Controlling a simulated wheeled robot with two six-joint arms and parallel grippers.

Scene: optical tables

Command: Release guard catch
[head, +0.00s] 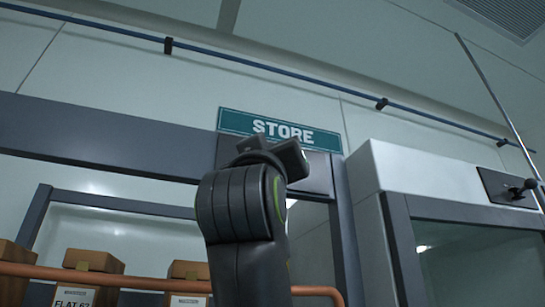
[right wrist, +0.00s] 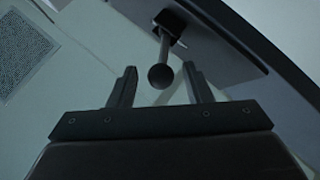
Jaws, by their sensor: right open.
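In the right wrist view, the guard catch shows as a black ball knob (right wrist: 161,76) on a short stem from a dark block on a grey plate (right wrist: 218,45). The open fingers of my right gripper (right wrist: 162,88) stand on either side of the knob, with a visible gap to each. In the head view, my right gripper (head: 272,152) is raised in front of the dark frame, just under the STORE sign (head: 280,130). A dark plate (head: 318,175) shows beside it; any knob there is hidden behind my gripper and arm. My left gripper is out of view.
A second black plate with a knob (head: 520,188) is on the white cabinet at right. Cardboard boxes (head: 93,262) stand behind an orange-brown rail (head: 140,281) at lower left. A blue pipe (head: 290,74) runs along the wall above.

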